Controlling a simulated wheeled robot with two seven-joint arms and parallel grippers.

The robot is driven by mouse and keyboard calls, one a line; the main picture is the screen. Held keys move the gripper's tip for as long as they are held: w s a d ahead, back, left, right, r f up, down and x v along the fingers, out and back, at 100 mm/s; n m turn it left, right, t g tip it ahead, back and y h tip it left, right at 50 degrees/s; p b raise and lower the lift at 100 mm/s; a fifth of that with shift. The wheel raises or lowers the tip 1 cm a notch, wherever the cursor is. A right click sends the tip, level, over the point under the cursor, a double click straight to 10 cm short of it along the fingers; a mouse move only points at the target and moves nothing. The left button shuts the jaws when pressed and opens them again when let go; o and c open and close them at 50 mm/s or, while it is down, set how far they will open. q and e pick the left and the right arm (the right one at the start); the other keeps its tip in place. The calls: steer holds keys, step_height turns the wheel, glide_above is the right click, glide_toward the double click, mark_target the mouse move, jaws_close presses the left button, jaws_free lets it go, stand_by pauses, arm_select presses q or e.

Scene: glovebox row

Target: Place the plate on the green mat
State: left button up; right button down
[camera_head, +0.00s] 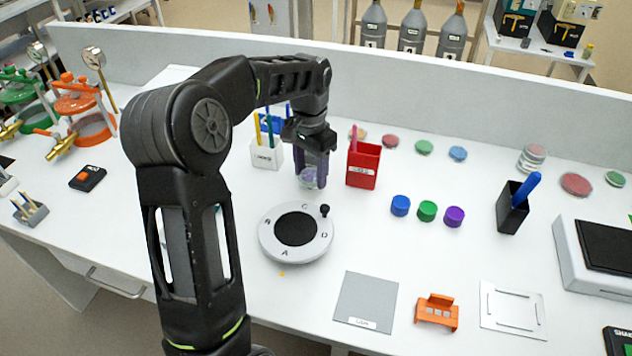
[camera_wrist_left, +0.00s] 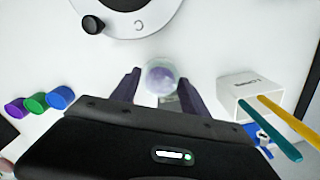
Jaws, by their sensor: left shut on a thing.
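My left gripper (camera_head: 312,170) points down behind the turntable, its purple fingers on either side of a small clear round plate with a purple content (camera_head: 308,178). In the left wrist view the plate (camera_wrist_left: 160,79) sits between the two fingertips (camera_wrist_left: 158,90), and the gripper is shut on it. I cannot tell whether the plate touches the bench. No green mat shows; a flat grey square mat (camera_head: 365,299) with a white label lies at the front of the bench, bare. My right gripper is not in view.
A round turntable (camera_head: 269,240) with a black centre stands between gripper and grey mat. A red holder (camera_head: 362,166) and white pen holder (camera_head: 265,157) flank the gripper. Blue (camera_head: 400,205), green (camera_head: 427,211) and purple caps (camera_head: 454,216) stand right. An orange piece (camera_head: 437,318) lies beside the mat.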

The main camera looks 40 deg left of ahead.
arm_select(q)
step_height(320, 180, down, 3)
steer(key=shift+f, duration=0.4)
stand_by(0.3)
steer(key=shift+f, duration=0.25)
steer(key=o, duration=1.3)
steer(key=shift+r, duration=0.1)
steer(key=shift+o, duration=0.2)
steer(key=shift+r, duration=0.1)
